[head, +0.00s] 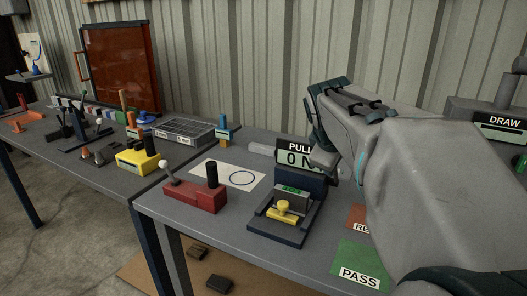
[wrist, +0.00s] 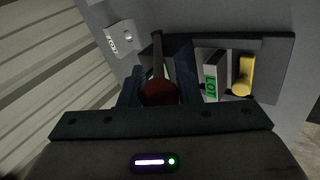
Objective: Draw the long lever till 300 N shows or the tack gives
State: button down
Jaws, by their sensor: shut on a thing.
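The pull tester (head: 292,190) stands on the near bench, with a sign and display (head: 299,157) reading "PULL" and "0 N", partly covered by my arm. On its base are a grey block with a green label (head: 291,198) and a yellow clamp knob (head: 284,209); the block (wrist: 210,75) and yellow part (wrist: 244,76) also show in the wrist view. The long lever (wrist: 157,52) ends in a dark red knob (wrist: 159,93). My gripper (wrist: 158,84) is shut on this knob. In the head view my gripper hides the lever.
A green PASS mat (head: 350,257) and a red mat (head: 356,212) lie right of the tester. A red block with a black post (head: 196,196) and a white sheet with a circle (head: 222,175) are to its left. A DRAW sign (head: 503,121) stands at right.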

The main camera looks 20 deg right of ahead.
jog(key=c, duration=1.1)
grip_release()
jog(key=shift+s+d, duration=0.1)
jog(key=shift+d, duration=0.05)
jog(key=shift+o, duration=0.2)
jog(key=shift+r, duration=0.1)
jog(key=shift+s+a+r, duration=0.1)
jog(key=shift+a+r, duration=0.1)
jog(key=shift+r, duration=0.05)
jog(key=p+v, duration=0.2)
jog(key=v, duration=1.1)
jog(key=s+a+f+m+g+y+p, duration=0.1)
jog(key=s+a+f+m+y+p, duration=0.1)
jog(key=a+f+p, duration=0.3)
jog(key=s+a+f+m+g+y+p, duration=0.1)
jog(key=s+a+f+m+y+p, duration=0.2)
jog(key=a+f, duration=0.6)
jog(key=shift+s+f+m+g+p, duration=0.35)
jog(key=shift+f+m+p, duration=0.5)
jog(key=shift+p, duration=0.35)
